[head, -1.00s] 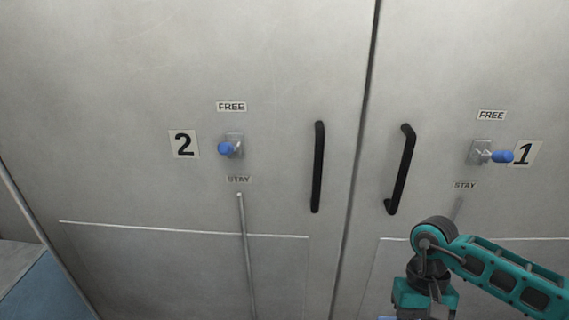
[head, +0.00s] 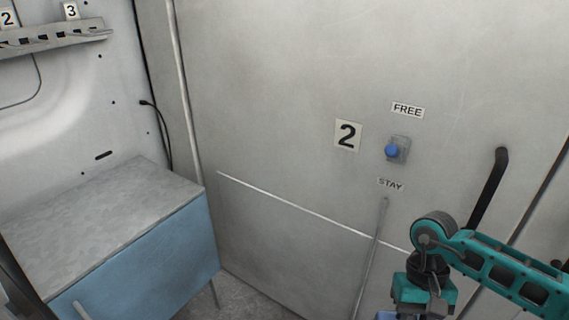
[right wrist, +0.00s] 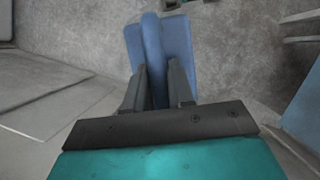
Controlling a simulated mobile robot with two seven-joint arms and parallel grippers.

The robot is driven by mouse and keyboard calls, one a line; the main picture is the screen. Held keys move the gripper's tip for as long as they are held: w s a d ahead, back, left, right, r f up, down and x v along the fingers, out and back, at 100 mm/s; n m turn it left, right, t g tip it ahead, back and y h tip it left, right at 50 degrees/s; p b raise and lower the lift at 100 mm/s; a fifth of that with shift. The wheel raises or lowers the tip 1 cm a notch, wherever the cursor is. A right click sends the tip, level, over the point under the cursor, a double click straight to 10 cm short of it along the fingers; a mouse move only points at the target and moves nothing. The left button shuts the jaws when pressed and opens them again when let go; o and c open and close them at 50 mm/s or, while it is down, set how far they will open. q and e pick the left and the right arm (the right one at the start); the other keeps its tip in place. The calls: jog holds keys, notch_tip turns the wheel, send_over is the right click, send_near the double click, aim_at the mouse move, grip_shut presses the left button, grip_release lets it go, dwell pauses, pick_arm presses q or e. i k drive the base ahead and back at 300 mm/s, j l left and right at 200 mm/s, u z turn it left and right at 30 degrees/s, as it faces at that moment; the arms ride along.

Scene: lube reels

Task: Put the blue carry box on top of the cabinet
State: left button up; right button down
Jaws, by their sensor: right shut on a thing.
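The blue carry box (right wrist: 180,42) shows in the right wrist view, hanging below my right gripper (right wrist: 157,82). The two dark fingers are shut on its upright blue handle. In the head view only a sliver of blue shows at the bottom edge beside my right arm, and the fingertips are out of frame. The cabinet (head: 150,262) stands at the left in the head view, with blue sides and a bare grey top (head: 95,215). The box is to the right of it, apart from it. My left gripper is not in view.
A large grey door with number 2, a blue-knobbed latch (head: 394,150) and a black handle (head: 487,190) fills the middle and right. A numbered rack (head: 50,38) is on the wall above the cabinet. A black cable (head: 160,130) hangs behind the cabinet top.

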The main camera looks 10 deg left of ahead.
aim_at(115, 216)
jog(key=u, duration=2.05)
